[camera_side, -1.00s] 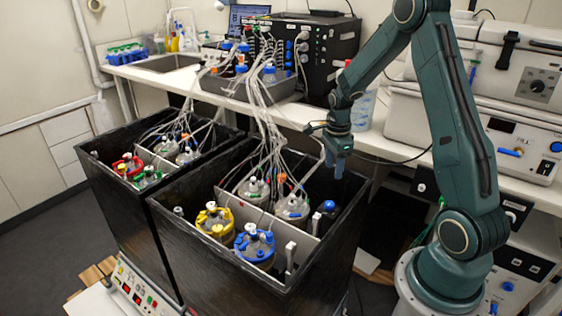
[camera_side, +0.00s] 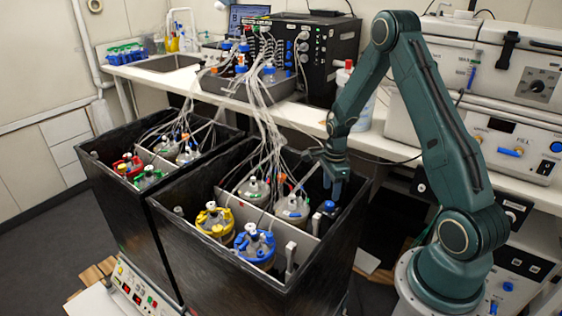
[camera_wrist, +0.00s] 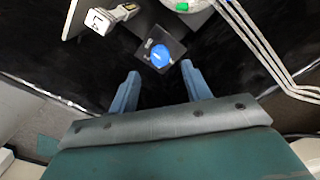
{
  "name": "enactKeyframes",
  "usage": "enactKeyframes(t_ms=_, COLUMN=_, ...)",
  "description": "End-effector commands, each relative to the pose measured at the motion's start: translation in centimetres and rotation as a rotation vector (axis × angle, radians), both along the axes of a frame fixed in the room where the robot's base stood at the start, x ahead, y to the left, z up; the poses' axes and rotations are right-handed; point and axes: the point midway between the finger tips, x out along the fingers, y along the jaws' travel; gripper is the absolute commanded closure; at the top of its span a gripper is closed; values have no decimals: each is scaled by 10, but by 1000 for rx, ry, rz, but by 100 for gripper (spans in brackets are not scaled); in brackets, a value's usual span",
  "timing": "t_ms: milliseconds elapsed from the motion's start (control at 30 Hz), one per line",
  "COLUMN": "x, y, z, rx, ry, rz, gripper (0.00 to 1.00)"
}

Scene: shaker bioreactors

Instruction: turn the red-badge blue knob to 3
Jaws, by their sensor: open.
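A blue knob (camera_side: 329,206) sits on a small dark plate inside the near black box, at its right end. In the wrist view the blue knob (camera_wrist: 161,55) shows from above on its plate, with small pale marks beside it. I cannot make out a red badge or a number. My gripper (camera_side: 333,190) hangs over the box's right end, just above the knob. In the wrist view its two blue fingers (camera_wrist: 160,78) are apart and empty. The knob lies just beyond the fingertips, roughly centred between them, and not between the fingers.
The near black box (camera_side: 225,265) also holds a yellow-capped vessel (camera_side: 215,221), a blue-capped vessel (camera_side: 255,244) and grey-lidded vessels with tubes. A white post (camera_wrist: 105,19) stands left of the knob in the wrist view. White cables (camera_wrist: 268,50) run at its right. The box walls surround this area.

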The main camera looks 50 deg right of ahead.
Motion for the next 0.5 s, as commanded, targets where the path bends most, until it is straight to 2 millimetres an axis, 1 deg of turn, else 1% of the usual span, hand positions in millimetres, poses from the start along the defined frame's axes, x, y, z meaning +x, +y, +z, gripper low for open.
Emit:
enactKeyframes(t_ms=33, x=0, y=0, z=-8, rx=2, ry=3, rz=0, gripper=52)
enactKeyframes(t_ms=200, x=0, y=0, z=-29, rx=2, ry=2, rz=0, gripper=52)
enactKeyframes(t_ms=400, x=0, y=0, z=-47, rx=1, ry=2, rz=0, gripper=52)
enactKeyframes(t_ms=500, x=0, y=0, z=-52, rx=1, ry=1, rz=0, gripper=52)
